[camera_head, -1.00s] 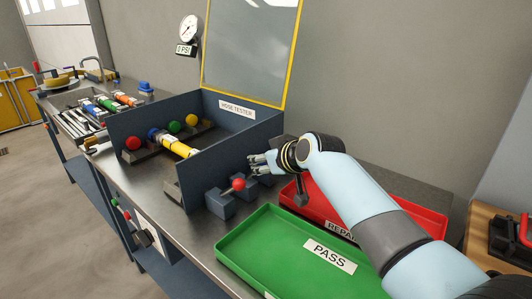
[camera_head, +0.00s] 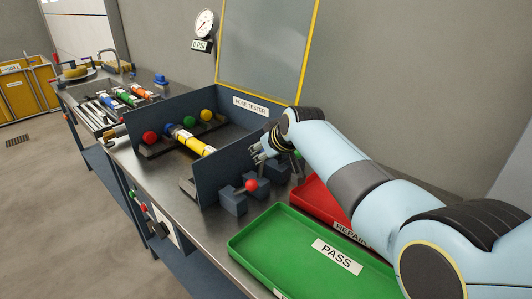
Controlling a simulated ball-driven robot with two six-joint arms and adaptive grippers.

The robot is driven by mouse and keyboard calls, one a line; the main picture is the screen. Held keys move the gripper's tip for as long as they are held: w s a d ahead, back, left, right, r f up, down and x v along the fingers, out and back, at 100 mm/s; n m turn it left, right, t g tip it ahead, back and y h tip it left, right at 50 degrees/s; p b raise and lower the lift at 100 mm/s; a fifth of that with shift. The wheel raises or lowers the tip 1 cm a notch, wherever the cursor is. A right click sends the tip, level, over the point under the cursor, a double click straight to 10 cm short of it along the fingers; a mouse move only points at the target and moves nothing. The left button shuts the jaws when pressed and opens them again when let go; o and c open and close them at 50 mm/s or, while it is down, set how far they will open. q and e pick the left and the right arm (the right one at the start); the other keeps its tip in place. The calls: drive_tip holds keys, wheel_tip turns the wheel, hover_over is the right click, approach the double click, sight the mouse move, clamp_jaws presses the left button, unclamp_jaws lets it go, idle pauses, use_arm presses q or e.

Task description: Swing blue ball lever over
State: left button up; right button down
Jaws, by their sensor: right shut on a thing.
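My right gripper (camera_head: 262,151) reaches in from the right, beside the right wall of the hose tester (camera_head: 228,170). Its fingers are closed above the grey lever blocks (camera_head: 257,187). No blue lever ball shows; the fingers seem to be shut on the blue ball lever and to hide its ball. A red ball lever (camera_head: 252,186) stands in front of the fingers, apart from them. A bit of green shows behind my wrist, perhaps another lever's ball. My left gripper is out of view.
A yellow hose (camera_head: 195,144) lies inside the tester. A green PASS tray (camera_head: 290,245) and a red REPAIR tray (camera_head: 312,202) lie under and beside my right arm. A gauge (camera_head: 204,23) hangs on the wall. Several tools and hoses lie at the far left.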

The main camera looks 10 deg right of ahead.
drive_tip(key=shift+w+a+r, duration=0.15)
drive_tip(key=shift+w+r, duration=0.15)
drive_tip(key=shift+r, duration=0.2)
drive_tip(key=c, duration=1.3)
unclamp_jaws()
drive_tip(key=shift+c, duration=0.2)
drive_tip(key=o, duration=0.3)
drive_tip(key=shift+s+a+f, duration=0.1)
drive_tip(key=shift+f, duration=0.15)
drive_tip(key=shift+s, duration=0.1)
drive_tip(key=v, duration=1.2)
